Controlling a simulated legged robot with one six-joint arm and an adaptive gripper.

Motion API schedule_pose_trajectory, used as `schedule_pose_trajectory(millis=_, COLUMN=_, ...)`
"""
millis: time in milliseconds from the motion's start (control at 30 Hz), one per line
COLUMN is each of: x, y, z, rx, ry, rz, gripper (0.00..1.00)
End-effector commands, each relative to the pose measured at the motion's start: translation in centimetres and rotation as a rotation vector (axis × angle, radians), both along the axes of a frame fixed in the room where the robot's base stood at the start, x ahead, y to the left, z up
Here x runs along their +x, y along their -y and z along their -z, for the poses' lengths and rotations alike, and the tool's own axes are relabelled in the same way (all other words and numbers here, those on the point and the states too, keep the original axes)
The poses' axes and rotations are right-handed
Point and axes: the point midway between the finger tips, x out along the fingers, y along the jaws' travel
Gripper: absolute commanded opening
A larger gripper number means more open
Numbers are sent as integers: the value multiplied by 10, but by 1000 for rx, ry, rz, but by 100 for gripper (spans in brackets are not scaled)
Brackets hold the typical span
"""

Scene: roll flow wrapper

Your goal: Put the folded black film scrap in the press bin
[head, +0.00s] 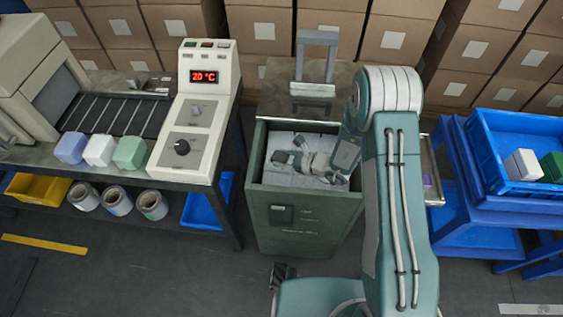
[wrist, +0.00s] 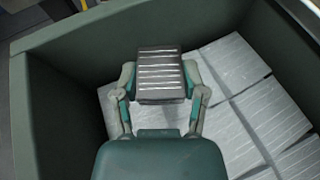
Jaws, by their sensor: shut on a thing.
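The folded black film scrap (wrist: 160,72) is a dark block with pale stripes across its top in the wrist view. My gripper (wrist: 160,90) is shut on it, with one finger at each side. The press bin (head: 298,222) is the open green box at the centre of the head view, and its wall (wrist: 55,85) surrounds the gripper in the wrist view. My gripper (head: 292,158) is over the bin's opening, and the scrap is small and hard to make out there. Pale wrapped blocks (wrist: 265,118) lie on the bin's floor. The height above them is unclear.
A machine with a 20 °C display (head: 203,77) stands left of the bin, with several coloured blocks at its conveyor. A grey frame (head: 317,50) rises behind the bin. A blue tray (head: 510,160) with blocks is at right. Stacked cartons (head: 262,35) line the back.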

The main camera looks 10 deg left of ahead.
Motion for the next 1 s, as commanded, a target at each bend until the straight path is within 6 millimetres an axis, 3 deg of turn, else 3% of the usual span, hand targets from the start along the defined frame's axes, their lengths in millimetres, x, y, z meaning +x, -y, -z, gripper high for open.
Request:
schedule_pose_trajectory(millis=233, x=16, y=-6, z=23, rx=-1, ry=0, rz=0, gripper=37)
schedule_pose_trajectory(millis=433, x=16, y=-6, z=49, rx=-1, ry=-1, rz=0, gripper=37)
schedule_pose_trajectory(millis=1000, x=16, y=-6, z=58, rx=0, ry=0, rz=0, gripper=37)
